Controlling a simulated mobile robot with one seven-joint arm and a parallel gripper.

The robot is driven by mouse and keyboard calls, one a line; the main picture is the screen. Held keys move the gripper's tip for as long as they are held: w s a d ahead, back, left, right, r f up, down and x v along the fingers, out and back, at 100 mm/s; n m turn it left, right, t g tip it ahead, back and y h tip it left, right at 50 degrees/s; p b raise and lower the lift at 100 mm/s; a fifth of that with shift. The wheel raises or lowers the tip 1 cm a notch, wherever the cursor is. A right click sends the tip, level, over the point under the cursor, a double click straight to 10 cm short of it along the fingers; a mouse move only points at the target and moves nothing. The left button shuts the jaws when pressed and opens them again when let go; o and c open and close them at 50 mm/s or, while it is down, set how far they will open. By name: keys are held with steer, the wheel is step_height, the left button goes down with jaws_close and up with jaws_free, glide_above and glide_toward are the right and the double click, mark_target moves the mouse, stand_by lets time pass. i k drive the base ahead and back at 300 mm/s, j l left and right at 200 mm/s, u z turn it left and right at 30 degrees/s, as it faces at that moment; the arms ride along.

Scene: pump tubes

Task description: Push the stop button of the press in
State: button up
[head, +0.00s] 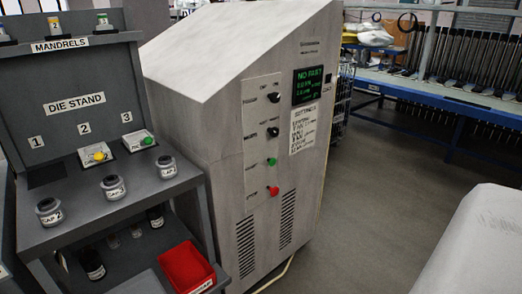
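The press (215,110) is a tall light-grey cabinet with a sloped top in the middle of the head view. On its narrow front panel sit black knobs, a green button (271,161) and, below that, the red stop button (273,191) with a "STOP" label to its left. The red button appears to stand out from the panel. My gripper is not in view, and nothing is seen touching the button.
A dark grey die stand (75,102) with labelled caps and a red bin (186,268) stands left of the press. A blue-edged bench (440,95) is at the back right. A pale rounded surface (480,245) fills the lower right. Grey floor (375,205) is clear right of the press.

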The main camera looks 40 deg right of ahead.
mark_target(275, 191)
steer(key=z, duration=1.3)
steer(key=i+l+z, duration=0.15)
steer(key=i+z, duration=0.3)
steer(key=i, duration=0.15)
